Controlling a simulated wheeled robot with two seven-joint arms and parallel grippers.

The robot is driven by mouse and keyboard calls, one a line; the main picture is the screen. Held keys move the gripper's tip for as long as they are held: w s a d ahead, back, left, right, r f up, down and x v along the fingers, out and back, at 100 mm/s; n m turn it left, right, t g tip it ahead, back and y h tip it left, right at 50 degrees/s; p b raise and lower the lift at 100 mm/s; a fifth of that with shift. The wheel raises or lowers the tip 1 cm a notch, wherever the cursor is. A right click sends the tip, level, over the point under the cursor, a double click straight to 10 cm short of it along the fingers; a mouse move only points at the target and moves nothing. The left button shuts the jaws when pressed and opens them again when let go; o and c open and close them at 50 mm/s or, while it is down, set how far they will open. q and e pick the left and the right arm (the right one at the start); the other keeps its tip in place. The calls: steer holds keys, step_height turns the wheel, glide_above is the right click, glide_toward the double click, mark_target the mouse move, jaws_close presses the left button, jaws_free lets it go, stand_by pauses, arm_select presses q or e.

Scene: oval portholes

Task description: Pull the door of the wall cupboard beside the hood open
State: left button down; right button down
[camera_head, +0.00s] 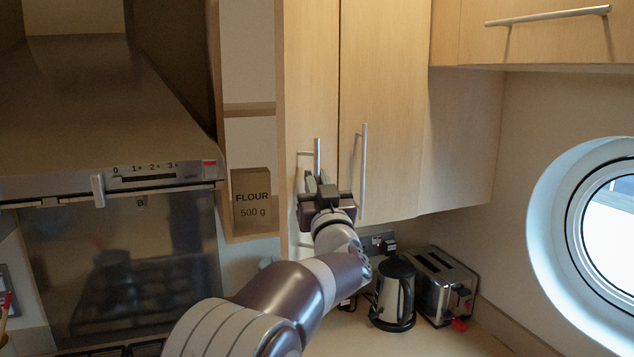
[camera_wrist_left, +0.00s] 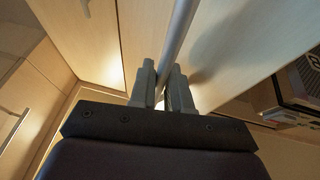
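The wall cupboard beside the hood has a pale wood left door (camera_head: 311,70) with a vertical metal bar handle (camera_head: 317,150) near its lower right edge. The door looks closed, flush with its neighbour. My left gripper (camera_head: 318,183) is at the lower part of this handle. In the left wrist view the bar (camera_wrist_left: 178,35) runs between the two fingers (camera_wrist_left: 161,85), which sit close on both sides of it and look shut on it. The fingers partly hide the handle's lower end. My right gripper is not in view.
The steel hood (camera_head: 100,110) and a flour box (camera_head: 252,198) are to the left. The neighbouring door (camera_head: 385,90) has its own bar handle (camera_head: 363,170) close to my gripper's right. A kettle (camera_head: 394,290) and toaster (camera_head: 440,285) stand on the worktop below.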

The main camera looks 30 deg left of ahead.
arm_select(q)
steer(key=w+d+n+g+y+p, duration=0.3)
steer(key=w+d+p, duration=0.4)
steer(key=d, duration=0.4)
steer(key=shift+w+d+g+y+p, duration=0.2)
steer(key=shift+g+y+p, duration=0.3)
steer(key=shift+g, duration=0.4)
steer(key=shift+a+f, duration=0.1)
steer(key=c, duration=1.4)
jaws_free()
steer(key=shift+c, duration=0.2)
